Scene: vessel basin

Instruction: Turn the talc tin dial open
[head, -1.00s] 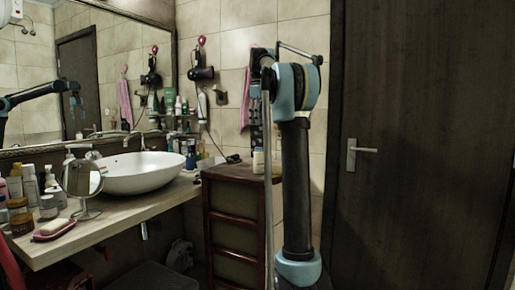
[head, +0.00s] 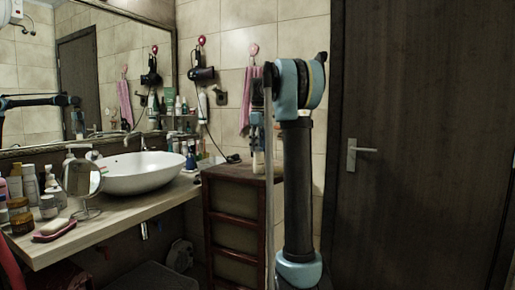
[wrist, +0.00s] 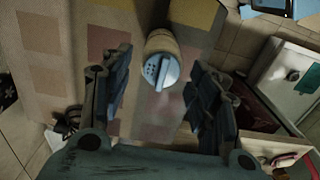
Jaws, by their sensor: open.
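The talc tin (wrist: 163,45) has a tan body and a pale blue-white dial (wrist: 161,71) on top with several small holes and a dark raised bar. It stands on the cabinet top, seen from above in the wrist view. My gripper (wrist: 157,78) is open, with one finger to the left of the tin and one to the right; both look apart from it. In the head view my gripper (head: 257,135) points down above the cabinet. The tin (head: 258,163) shows only as a pale patch below it, partly hidden by my fingers and arm.
The wooden cabinet (head: 238,212) stands right of the washbasin (head: 145,172). Its top has a checked cover (wrist: 60,75). A hair dryer (head: 201,74) and a pink towel (head: 254,88) hang on the wall behind. A dark door (head: 425,130) is at the right.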

